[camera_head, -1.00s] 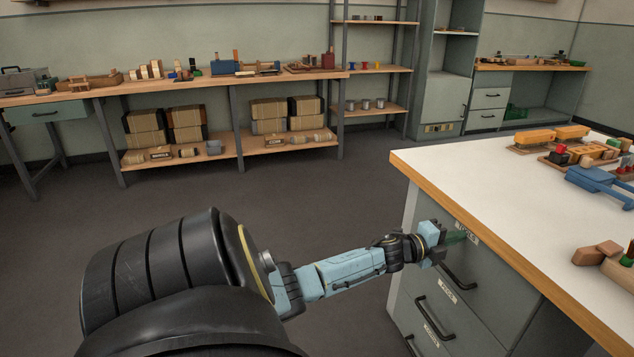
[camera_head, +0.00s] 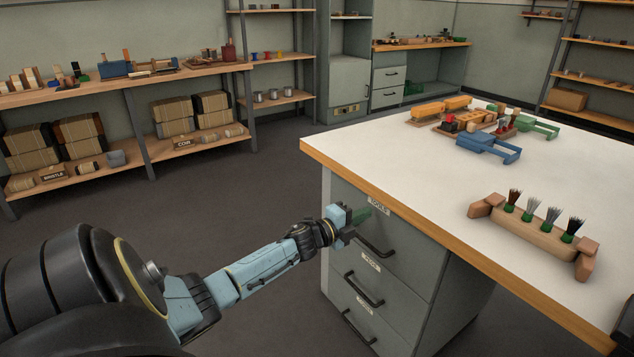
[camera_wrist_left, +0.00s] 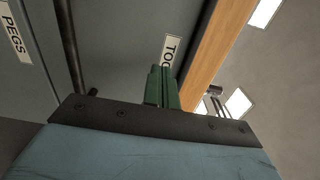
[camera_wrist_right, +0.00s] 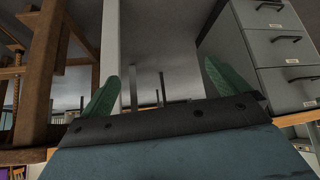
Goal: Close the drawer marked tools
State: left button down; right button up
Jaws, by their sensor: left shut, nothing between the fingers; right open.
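The drawer marked tools (camera_head: 410,243) is the top grey drawer under the white-topped bench. Its label sits near the upper edge, with a dark bar handle (camera_head: 376,247) below. Its front looks flush, or nearly so, with the drawers below. My left gripper (camera_head: 364,213) is shut and empty. Its green fingertips are at the drawer front beside the label, above the handle; in the left wrist view the fingers (camera_wrist_left: 161,86) partly cover the label (camera_wrist_left: 170,50). I cannot tell whether they touch. My right gripper (camera_wrist_right: 168,92) is open and empty, seen only in its wrist view.
Below are a drawer marked pegs (camera_head: 368,283) and a third drawer. The bench top (camera_head: 400,160) overhangs the drawers and carries a wooden brush block (camera_head: 530,228) with several tufts. Open floor (camera_head: 230,200) lies left of the bench. Wooden framework (camera_wrist_right: 40,80) stands near my right gripper.

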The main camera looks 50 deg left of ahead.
pick_arm(q)
jog(key=s+a+p, duration=0.1)
jog(key=s+p, duration=0.2)
jog(key=s, duration=0.8)
jog(key=shift+s, duration=0.2)
pick_arm(e)
jog(key=s+d+f+g+h, duration=0.1)
jog(key=s+d+f+g, duration=0.2)
jog(key=f, duration=0.5)
jog(key=shift+s+d+g, duration=0.2)
jog(key=shift+s+g, duration=0.4)
jog(key=shift+s, duration=0.25)
pick_arm(q)
jog(key=shift+f, duration=0.1)
pick_arm(e)
jog(key=shift+r, duration=0.1)
